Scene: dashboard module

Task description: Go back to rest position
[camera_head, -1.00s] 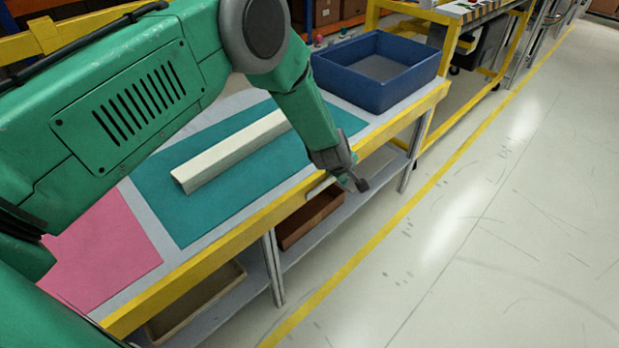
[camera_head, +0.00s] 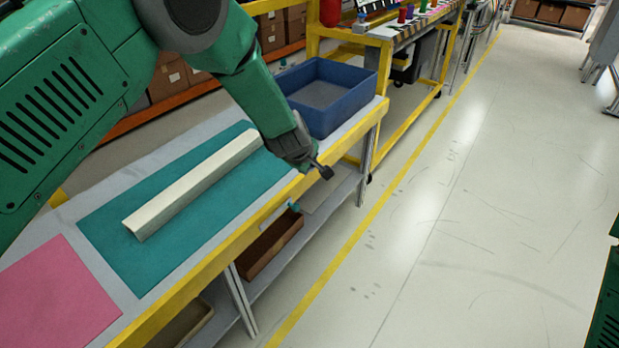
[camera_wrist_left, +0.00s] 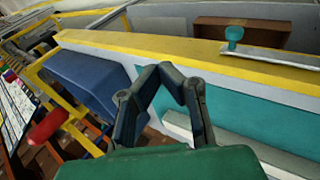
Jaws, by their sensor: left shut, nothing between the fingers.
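My left gripper (camera_head: 320,171) hangs over the yellow front edge of the workbench, in front of the blue bin. It is empty. In the left wrist view the fingers (camera_wrist_left: 165,68) meet at their tips, with nothing between them. A long cream bar (camera_head: 190,185) lies on the teal mat (camera_head: 120,232), left of the gripper and apart from it. In the left wrist view the bar (camera_wrist_left: 190,128) shows in part behind the fingers. My right gripper is not in view; only a green piece of my own body shows at the right edge.
The blue bin (camera_head: 355,100) stands empty at the bench's far end. A pink mat (camera_head: 55,295) lies at the near end. A brown bin (camera_head: 270,245) and a small teal item (camera_head: 295,207) are on the lower shelf. The floor (camera_head: 480,230) to the right is clear.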

